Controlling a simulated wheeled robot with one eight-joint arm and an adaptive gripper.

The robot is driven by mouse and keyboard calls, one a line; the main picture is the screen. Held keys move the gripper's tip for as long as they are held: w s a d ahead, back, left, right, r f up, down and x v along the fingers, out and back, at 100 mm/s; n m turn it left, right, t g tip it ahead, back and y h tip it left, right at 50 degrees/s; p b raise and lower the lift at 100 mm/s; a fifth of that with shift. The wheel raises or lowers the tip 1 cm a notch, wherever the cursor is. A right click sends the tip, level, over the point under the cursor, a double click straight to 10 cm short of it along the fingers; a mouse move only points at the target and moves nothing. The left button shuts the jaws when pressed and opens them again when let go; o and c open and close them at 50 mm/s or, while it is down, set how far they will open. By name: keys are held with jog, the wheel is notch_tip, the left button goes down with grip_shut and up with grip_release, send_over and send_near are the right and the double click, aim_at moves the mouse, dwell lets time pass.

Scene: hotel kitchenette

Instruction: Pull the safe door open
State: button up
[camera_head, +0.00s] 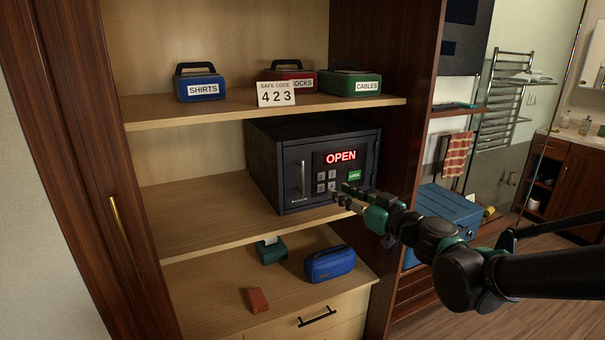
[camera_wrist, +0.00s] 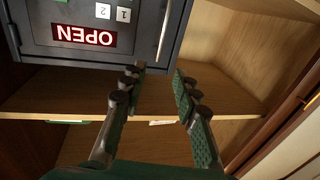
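The dark grey safe (camera_head: 266,167) stands on the middle shelf. Its door (camera_head: 292,163) looks flush with the body, and the red display (camera_head: 341,157) reads OPEN. The upright silver handle (camera_head: 302,180) is on the door's left side, with the keypad (camera_head: 326,181) to its right. My gripper (camera_head: 346,197) is in front of the door's lower right, right of the handle. In the wrist view, which is upside down, the handle (camera_wrist: 163,36) lies beyond my two spread fingers (camera_wrist: 159,82). They are open, with nothing between them, and appear apart from the handle.
The top shelf (camera_head: 230,106) holds blue, red and green boxes and a SAFE CODE 423 card (camera_head: 276,94). Below the safe lie a blue case (camera_head: 330,264), a green box (camera_head: 271,250) and a reddish block (camera_head: 258,300). The middle shelf (camera_head: 200,212) is bare left of the safe.

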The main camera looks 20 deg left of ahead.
aim_at(302, 172)
jog(key=x, duration=1.7)
jog(key=shift+r, duration=0.1)
jog(key=shift+c, duration=0.6)
grip_shut()
